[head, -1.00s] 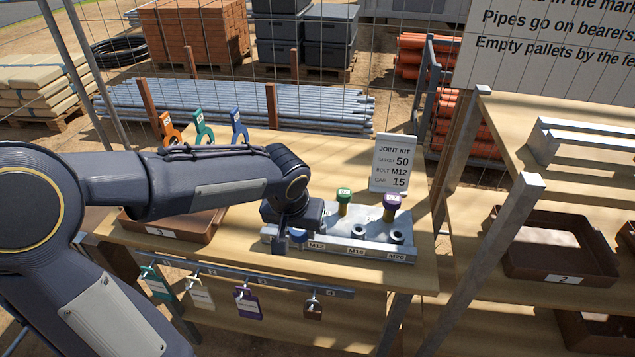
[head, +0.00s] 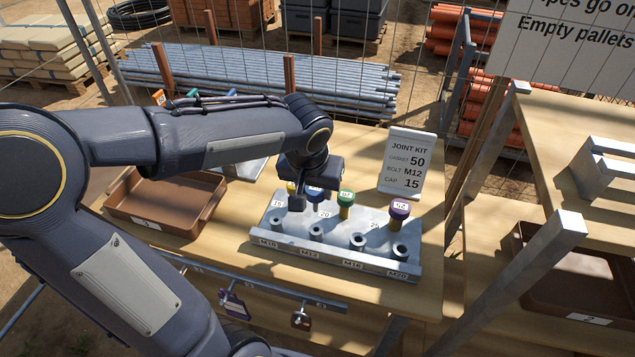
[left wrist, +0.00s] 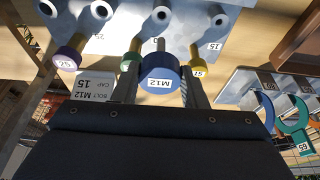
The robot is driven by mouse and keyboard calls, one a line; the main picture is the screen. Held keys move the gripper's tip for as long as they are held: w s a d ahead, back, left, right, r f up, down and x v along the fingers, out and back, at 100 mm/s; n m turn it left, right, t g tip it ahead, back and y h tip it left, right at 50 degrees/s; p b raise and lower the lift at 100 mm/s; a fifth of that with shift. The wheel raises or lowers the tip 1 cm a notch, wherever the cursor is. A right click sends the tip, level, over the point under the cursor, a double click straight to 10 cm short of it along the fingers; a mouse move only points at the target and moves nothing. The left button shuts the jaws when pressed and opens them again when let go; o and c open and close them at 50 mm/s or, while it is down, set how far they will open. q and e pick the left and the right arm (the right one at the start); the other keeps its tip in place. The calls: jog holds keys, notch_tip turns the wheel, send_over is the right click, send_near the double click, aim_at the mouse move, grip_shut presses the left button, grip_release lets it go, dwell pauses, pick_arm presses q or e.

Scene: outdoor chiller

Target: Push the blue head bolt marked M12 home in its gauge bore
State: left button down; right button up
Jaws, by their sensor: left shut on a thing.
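The blue head bolt (left wrist: 162,80) marked M12 is between the fingers of my left gripper (left wrist: 160,92) in the left wrist view. Its grey shank points toward the gauge block (left wrist: 125,20). In the head view my left gripper (head: 307,193) is over the back part of the gauge block (head: 345,265), with the blue head (head: 316,192) partly hidden by a finger. The M12 gauge bore (head: 316,232) is open and empty in the front row. I cannot tell whether the shank tip touches the block. My right gripper is not in view.
A yellow bolt (head: 291,187), a green bolt (head: 346,200) and a purple bolt (head: 399,210) stand in the back row. The other front bores are empty. A joint kit card (head: 406,163) stands behind. A brown tray (head: 165,205) lies to the left.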

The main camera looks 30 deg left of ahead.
aim_at(315, 206)
pick_arm(q)
jog(key=shift+w+f, duration=0.1)
jog(key=shift+w, duration=0.05)
jog(key=shift+f+b, duration=0.3)
jog(key=shift+b, duration=0.1)
notch_tip(315, 206, down, 5)
jog(key=b, duration=0.4)
jog(key=shift+f+b, duration=0.1)
jog(key=shift+b, duration=0.3)
jog(key=shift+f+b, duration=1.25)
jog(key=shift+f, duration=0.05)
jog(key=shift+f, duration=0.2)
jog(key=shift+f+b, duration=0.75)
jog(key=shift+b, duration=0.15)
jog(key=shift+r, duration=0.1)
jog(key=shift+c, duration=1.5)
grip_release()
